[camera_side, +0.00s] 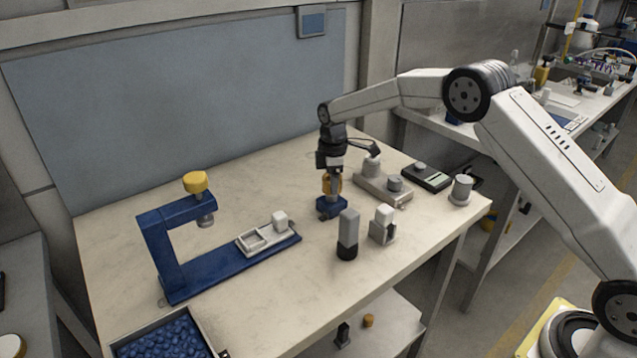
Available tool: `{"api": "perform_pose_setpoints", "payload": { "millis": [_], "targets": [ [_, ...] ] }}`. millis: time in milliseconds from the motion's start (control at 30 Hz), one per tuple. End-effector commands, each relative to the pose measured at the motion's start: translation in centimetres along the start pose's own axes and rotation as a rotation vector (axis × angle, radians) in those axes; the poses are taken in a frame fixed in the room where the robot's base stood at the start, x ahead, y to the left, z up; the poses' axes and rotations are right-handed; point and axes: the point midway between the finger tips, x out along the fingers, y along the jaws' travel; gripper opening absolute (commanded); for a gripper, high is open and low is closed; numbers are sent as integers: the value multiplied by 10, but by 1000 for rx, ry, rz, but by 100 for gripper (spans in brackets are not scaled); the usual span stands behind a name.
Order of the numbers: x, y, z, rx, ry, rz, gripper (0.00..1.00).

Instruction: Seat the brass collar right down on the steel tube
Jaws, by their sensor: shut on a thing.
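My gripper (331,172) points straight down near the right middle of the table and is shut on the brass collar (332,184). The collar is a small golden ring, partly covered by the fingers. Directly below it stands a small dark blue base (331,207) on the table. The steel tube cannot be made out clearly between the collar and the base. At this size I cannot tell whether the collar is around the tube or above it, or how far down it is.
A grey block with cylinders (383,187) stands close to the right of my gripper. A grey and black cylinder (348,233) and a small white-grey block (383,226) stand in front. A blue press frame (165,255) is at left. A tray (165,335) holds blue pieces.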

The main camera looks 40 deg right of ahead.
Motion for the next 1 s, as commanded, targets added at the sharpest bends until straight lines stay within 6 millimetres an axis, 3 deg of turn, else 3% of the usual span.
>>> {"api": "perform_pose_setpoints", "payload": {
  "millis": [1000],
  "targets": [
    [8,0,0,0,0,1,0]
  ]
}}
